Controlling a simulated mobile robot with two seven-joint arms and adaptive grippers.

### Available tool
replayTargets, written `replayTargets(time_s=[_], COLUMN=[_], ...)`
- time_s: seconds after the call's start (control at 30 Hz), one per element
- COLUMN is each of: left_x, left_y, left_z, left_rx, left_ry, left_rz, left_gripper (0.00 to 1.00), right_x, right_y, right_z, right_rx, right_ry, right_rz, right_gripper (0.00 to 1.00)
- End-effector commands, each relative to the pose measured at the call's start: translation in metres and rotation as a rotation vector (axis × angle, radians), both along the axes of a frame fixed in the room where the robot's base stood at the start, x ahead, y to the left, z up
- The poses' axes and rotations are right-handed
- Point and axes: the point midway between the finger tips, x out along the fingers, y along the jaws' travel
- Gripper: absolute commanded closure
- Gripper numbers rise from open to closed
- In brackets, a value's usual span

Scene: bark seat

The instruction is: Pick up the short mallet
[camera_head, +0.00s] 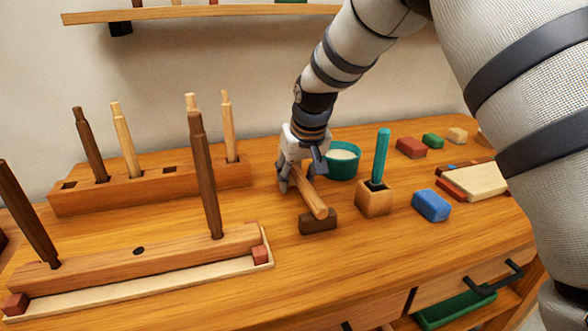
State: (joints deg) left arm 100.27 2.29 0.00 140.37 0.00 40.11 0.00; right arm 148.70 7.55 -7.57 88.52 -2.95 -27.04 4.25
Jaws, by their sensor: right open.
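The short mallet (311,198) lies on the wooden bench, with its dark brown head (318,222) toward me and its light handle running away to the back left. My right gripper (300,179) is open over the handle's far part. Its fingers come down on either side of the handle. The handle's far end is hidden by the gripper, and I cannot tell whether the fingers touch it. My left gripper is not in view.
A wooden rack with upright pegs (150,190) stands left, behind a second peg holder (140,258). A green cup (343,160), a wooden block holding a teal stick (375,197) and a blue block (431,205) are right of the mallet. Bench in front is clear.

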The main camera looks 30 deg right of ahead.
Motion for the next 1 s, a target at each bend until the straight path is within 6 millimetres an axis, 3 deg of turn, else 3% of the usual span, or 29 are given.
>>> replayTargets(time_s=[0.27, 0.47, 0.5, 0.87, 1.0], left_x=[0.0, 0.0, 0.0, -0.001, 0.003], left_y=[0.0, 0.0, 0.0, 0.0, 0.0], left_z=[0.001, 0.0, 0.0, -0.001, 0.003], left_rx=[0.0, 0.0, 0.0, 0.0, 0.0], left_ry=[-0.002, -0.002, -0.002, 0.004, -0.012], left_rz=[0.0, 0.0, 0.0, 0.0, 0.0], left_gripper=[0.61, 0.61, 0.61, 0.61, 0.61], right_x=[0.0, 0.0, 0.0, 0.001, -0.003], right_y=[0.0, 0.0, 0.0, 0.0, 0.0], right_z=[-0.001, -0.001, -0.001, 0.002, 0.016], right_rx=[0.0, 0.0, 0.0, 0.0, -0.001], right_ry=[-0.001, -0.001, -0.001, -0.002, -0.008], right_rz=[0.0, 0.0, 0.0, 0.0, 0.0], right_gripper=[0.57, 0.97, 1.0, 1.0, 1.0])
